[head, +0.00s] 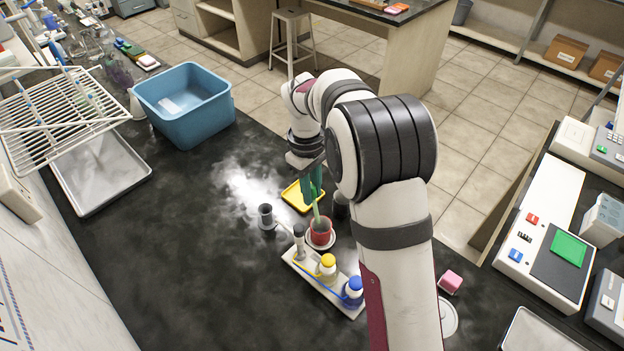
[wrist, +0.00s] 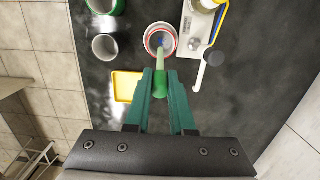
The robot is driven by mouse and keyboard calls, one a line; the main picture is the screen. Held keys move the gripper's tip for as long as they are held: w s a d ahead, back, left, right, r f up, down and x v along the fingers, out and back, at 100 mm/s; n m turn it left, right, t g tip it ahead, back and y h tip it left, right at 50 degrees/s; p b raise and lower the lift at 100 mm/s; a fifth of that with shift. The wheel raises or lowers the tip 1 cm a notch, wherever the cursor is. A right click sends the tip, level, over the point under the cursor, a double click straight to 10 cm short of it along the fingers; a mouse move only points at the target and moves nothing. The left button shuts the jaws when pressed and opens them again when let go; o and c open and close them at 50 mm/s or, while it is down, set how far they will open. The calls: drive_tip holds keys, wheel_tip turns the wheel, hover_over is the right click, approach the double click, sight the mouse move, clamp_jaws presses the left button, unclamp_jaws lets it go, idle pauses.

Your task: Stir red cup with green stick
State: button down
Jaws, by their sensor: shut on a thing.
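The red cup (head: 320,236) stands upright on the dark bench in a pale dish, just behind the white bottle holder.
A white holder (head: 311,281) with a yellow-capped bottle (head: 327,265) and a blue-capped bottle (head: 353,287) stands close in front of the cup. A grey cup (head: 265,214) is to the left. A yellow tray (head: 292,198) lies behind. Bench left of these is clear, up to a blue tub (head: 190,128).

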sight(314, 207)
drive_tip(key=shift+s+d+f, duration=0.15)
drive_tip(key=shift+f, duration=0.7)
drive_tip(key=shift+s+d+f, duration=0.1)
drive_tip(key=shift+f, duration=0.7)
drive_tip(key=shift+s+d+f, duration=0.15)
drive_tip(key=shift+f, duration=0.7)
drive_tip(key=shift+w+a, duration=0.1)
